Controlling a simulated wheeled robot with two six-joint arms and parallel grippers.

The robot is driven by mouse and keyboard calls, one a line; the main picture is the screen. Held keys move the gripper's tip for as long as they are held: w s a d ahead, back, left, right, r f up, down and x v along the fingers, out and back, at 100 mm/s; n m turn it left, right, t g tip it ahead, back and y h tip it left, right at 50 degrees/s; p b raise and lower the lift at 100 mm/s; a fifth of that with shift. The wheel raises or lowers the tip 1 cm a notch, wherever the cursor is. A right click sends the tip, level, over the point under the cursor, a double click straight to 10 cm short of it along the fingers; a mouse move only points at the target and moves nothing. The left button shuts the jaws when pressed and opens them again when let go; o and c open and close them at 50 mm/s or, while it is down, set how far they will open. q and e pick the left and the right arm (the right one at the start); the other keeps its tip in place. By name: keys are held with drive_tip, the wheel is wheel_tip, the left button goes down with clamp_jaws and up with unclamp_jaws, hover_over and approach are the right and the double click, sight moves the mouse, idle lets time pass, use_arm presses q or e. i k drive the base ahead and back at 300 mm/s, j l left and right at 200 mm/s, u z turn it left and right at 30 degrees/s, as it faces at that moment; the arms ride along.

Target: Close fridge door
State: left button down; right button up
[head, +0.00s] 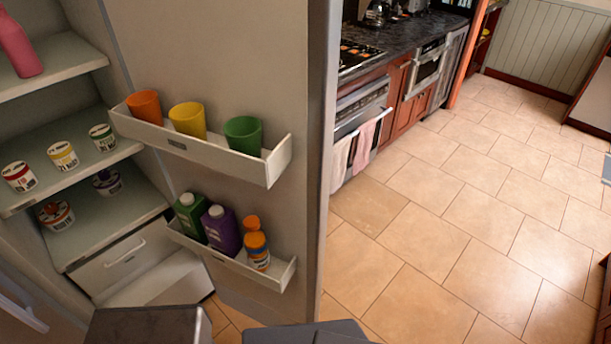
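The fridge door (240,60) stands wide open, its inner face toward me and its free edge in the middle of the head view. Its upper door shelf (205,150) holds an orange, a yellow and a green cup. Its lower door shelf (230,262) holds a green carton, a purple bottle and orange containers. The fridge interior (90,130) is exposed at the left, with small tubs, a pink bottle (20,42) and a white drawer (122,252). Neither of my grippers shows in this view.
Beyond the door's free edge is open tiled floor (450,240). A counter (405,40) with a stove, an oven (358,115) and hanging towels runs along the back. Wooden furniture edges show at the far right. Dark grey parts, probably mine, are at the bottom edge.

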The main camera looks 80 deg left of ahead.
sight(275, 62)
drive_tip(key=i+j, duration=1.3)
drive_tip(key=i, duration=0.15)
drive_tip(key=i+j+u, duration=0.1)
drive_tip(key=i+j, duration=0.55)
drive_tip(key=u, duration=5.2)
